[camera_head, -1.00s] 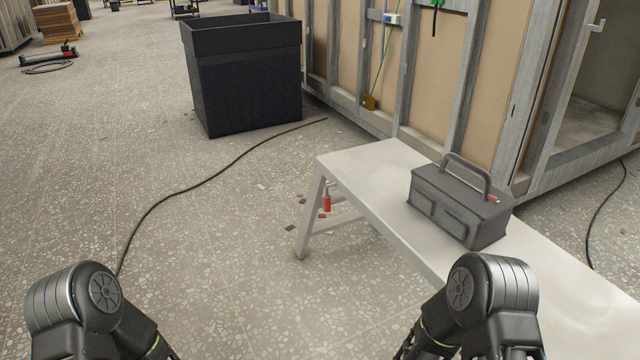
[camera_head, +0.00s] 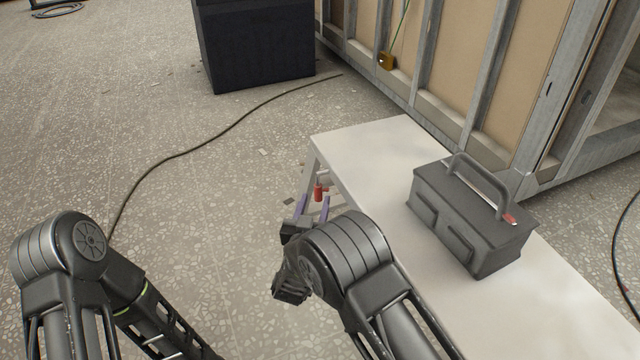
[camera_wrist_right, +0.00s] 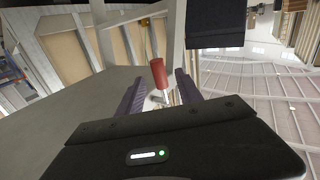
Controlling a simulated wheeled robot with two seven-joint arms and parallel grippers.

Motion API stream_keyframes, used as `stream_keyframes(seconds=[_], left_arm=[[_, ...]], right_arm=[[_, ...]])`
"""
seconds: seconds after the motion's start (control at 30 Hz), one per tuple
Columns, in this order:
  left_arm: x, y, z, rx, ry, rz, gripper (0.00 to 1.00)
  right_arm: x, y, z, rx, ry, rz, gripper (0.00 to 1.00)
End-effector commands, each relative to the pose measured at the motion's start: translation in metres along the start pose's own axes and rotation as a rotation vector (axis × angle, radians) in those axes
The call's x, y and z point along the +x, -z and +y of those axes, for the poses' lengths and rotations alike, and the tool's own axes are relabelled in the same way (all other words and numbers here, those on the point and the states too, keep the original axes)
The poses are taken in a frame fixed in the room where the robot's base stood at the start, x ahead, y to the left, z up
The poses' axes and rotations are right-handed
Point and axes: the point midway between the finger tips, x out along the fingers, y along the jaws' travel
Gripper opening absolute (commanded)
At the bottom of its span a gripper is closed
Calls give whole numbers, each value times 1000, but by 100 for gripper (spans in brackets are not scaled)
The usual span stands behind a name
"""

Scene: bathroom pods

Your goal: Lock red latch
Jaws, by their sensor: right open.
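The red latch (camera_head: 319,192) is a small red handle on a metal shank, at the left end of the white bench, below its top. In the right wrist view the red latch (camera_wrist_right: 158,73) stands slightly tilted between the purple fingers as seen from the wrist. My right gripper (camera_head: 313,206) is open, with its two fingers pointing at the latch, close in front of it. The wrist view also shows the open right gripper (camera_wrist_right: 160,88); I cannot tell whether a finger touches the latch. My left arm shows at lower left, but its gripper is out of view.
The white bench (camera_head: 366,143) runs beside my right arm and carries a grey toolbox (camera_head: 465,222) with a raised handle. A black bin (camera_head: 255,45) stands behind on the floor. A framed pod wall (camera_head: 450,60) stands beyond the bench. A dark cable (camera_head: 190,150) crosses the otherwise open floor.

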Motion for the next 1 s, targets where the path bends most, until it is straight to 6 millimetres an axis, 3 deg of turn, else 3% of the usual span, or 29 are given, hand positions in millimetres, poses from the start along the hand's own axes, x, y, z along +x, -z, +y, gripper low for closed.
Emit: stream_keyframes(seconds=[0.5,0.87,1.0], left_arm=[[25,3,-9,-2,-6,3,36],[25,4,-9,-3,-6,3,36],[25,4,-10,-3,-6,3,36]], right_arm=[[68,-2,0,2,-1,1,42],[75,0,0,0,0,-1,42],[75,0,0,0,0,-1,32]])
